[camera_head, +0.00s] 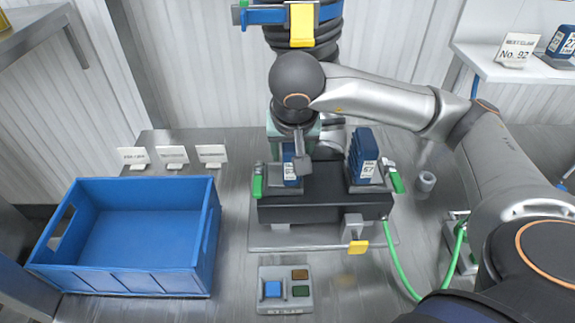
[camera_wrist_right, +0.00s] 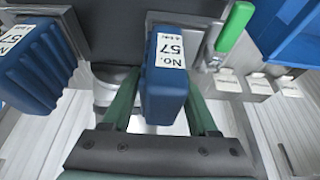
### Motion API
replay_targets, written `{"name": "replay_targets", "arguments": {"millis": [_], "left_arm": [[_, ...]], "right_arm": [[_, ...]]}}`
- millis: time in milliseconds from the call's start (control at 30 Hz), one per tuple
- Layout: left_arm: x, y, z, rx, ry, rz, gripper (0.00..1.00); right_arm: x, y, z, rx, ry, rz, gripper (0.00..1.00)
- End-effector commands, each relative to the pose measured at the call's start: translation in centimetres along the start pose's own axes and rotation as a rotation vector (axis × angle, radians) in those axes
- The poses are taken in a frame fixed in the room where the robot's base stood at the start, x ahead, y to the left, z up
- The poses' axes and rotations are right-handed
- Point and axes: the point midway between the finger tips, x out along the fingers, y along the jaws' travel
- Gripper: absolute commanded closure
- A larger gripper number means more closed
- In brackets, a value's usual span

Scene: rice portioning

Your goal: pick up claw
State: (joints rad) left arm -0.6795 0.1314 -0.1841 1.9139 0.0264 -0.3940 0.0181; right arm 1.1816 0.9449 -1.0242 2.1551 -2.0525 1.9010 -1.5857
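Two blue blocks labelled No. 57, which look like the claws, stand upright in a black machine (camera_head: 325,208) in the head view. My right gripper (camera_head: 297,160) points down over the left block (camera_head: 289,170) and partly hides it. In the right wrist view this block (camera_wrist_right: 164,88) stands between the green fingers of my right gripper (camera_wrist_right: 163,95). The fingers are apart, one on each side, with a gap at the left; contact on the right cannot be told. The other block (camera_head: 363,157) stands to the right, clear of the gripper, and also shows in the wrist view (camera_wrist_right: 38,65). My left gripper is not in view.
An empty blue crate (camera_head: 130,283) stands at the left. A button panel (camera_head: 285,289) lies in front of the machine. Green levers (camera_head: 396,181) flank the machine, and a green hose (camera_head: 397,262) runs at its right. Small white signs (camera_head: 172,155) stand behind the crate.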

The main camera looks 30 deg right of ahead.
Motion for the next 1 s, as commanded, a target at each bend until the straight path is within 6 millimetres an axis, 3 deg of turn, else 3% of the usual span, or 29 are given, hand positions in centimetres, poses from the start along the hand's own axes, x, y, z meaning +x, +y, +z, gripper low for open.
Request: {"name": "replay_targets", "arguments": {"millis": [67,500,1000], "left_arm": [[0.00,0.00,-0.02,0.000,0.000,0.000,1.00],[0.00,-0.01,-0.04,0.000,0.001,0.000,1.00],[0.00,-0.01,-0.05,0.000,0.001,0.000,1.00]], "right_arm": [[-0.02,-0.01,-0.01,0.000,0.000,0.000,0.51],[-0.04,-0.02,-0.01,0.000,0.000,-0.001,1.00],[-0.05,-0.02,-0.01,0.000,0.000,-0.001,1.00]]}}
